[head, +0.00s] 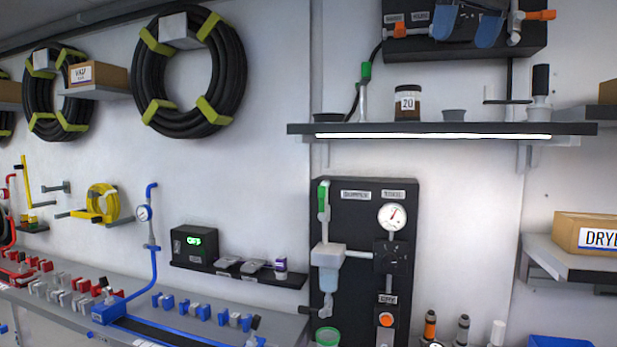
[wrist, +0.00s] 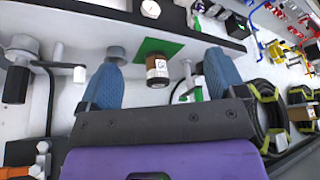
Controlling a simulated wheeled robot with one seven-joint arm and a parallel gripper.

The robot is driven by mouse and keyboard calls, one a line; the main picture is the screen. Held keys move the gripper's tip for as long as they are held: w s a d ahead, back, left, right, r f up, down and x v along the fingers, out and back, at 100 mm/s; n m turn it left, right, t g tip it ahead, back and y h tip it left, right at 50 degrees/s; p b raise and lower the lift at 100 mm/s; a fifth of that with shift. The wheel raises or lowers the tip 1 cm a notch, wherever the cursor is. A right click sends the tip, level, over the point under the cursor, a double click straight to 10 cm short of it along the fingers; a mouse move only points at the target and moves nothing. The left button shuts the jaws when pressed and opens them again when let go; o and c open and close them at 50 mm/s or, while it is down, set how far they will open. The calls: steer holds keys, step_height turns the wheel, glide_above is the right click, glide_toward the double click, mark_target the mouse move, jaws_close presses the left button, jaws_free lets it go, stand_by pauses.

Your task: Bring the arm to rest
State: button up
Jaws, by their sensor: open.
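My gripper (head: 467,32) shows at the top of the head view as two blue fingers, above and right of the brown jar. In the wrist view my gripper (wrist: 161,68) has its two blue fingers spread wide apart, with nothing held. The jar (head: 407,103), labelled 20, stands upright on the lit shelf (head: 450,130). In the wrist view, which is turned upside down, the jar (wrist: 157,70) shows beyond the fingers, on a green square pad (wrist: 170,45). Most of my arm is out of view.
Small grey cups (head: 455,115) and a black-handled fitting (head: 540,85) share the shelf. A black panel with a gauge (head: 392,215) is below. A black panel with orange-ended fittings (head: 400,30) is behind my gripper. Hose coils (head: 188,75) hang left; a box (head: 585,233) stands right.

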steer(key=s+d+f+m, duration=0.1)
steer(key=s+f, duration=0.6)
steer(key=f, duration=0.5)
steer(key=s+d+f+m+h, duration=0.1)
steer(key=s+f, duration=0.6)
steer(key=f, duration=0.6)
steer(key=s+d+f+m, duration=0.1)
steer(key=s+d+f, duration=0.1)
steer(key=s+f, duration=0.6)
step_height(320, 180, down, 5)
steer(key=shift+r+t, duration=0.1)
steer(key=shift+t, duration=0.3)
steer(key=shift+d, duration=0.1)
